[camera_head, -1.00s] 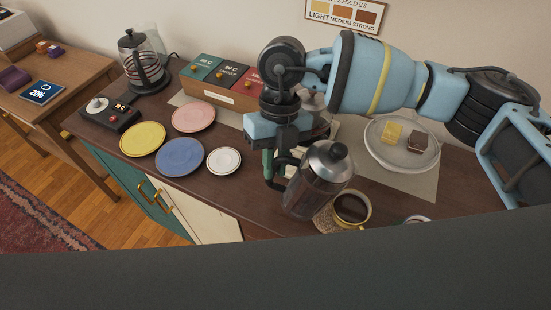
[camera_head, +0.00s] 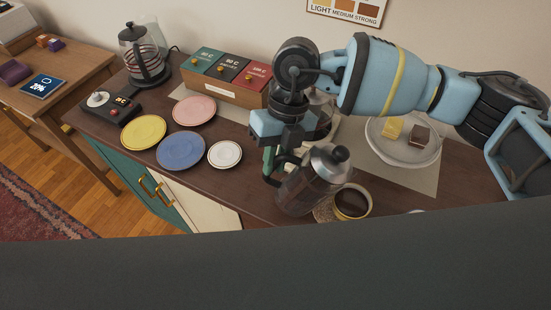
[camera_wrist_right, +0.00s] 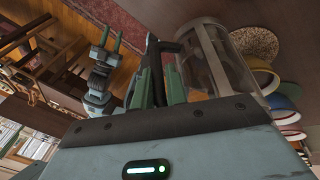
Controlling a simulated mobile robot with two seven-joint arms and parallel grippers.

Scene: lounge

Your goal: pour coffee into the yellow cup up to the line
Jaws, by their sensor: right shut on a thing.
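My right gripper (camera_head: 279,150) is shut on the dark handle of a glass coffee press (camera_head: 300,190) with a metal lid. The press is held above the counter, leaning right with its lid end toward the yellow cup (camera_head: 370,207). The cup stands on a cork coaster (camera_head: 323,212) and holds dark coffee. The press hides part of the cup's left side. I cannot make out the line or a stream. The wrist view shows the press (camera_wrist_right: 216,60) beside my right gripper's fingers (camera_wrist_right: 157,85). My left gripper (camera_wrist_right: 109,38) shows there too, fingers apart and empty.
A plate with two cubes (camera_head: 403,142) lies behind the cup. Pink (camera_head: 195,110), yellow (camera_head: 143,132), blue (camera_head: 181,151) and white (camera_head: 224,155) dishes lie left of the press. A kettle (camera_head: 146,55) and labelled boxes (camera_head: 232,70) stand at the back. Another cup's rim shows at front right.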

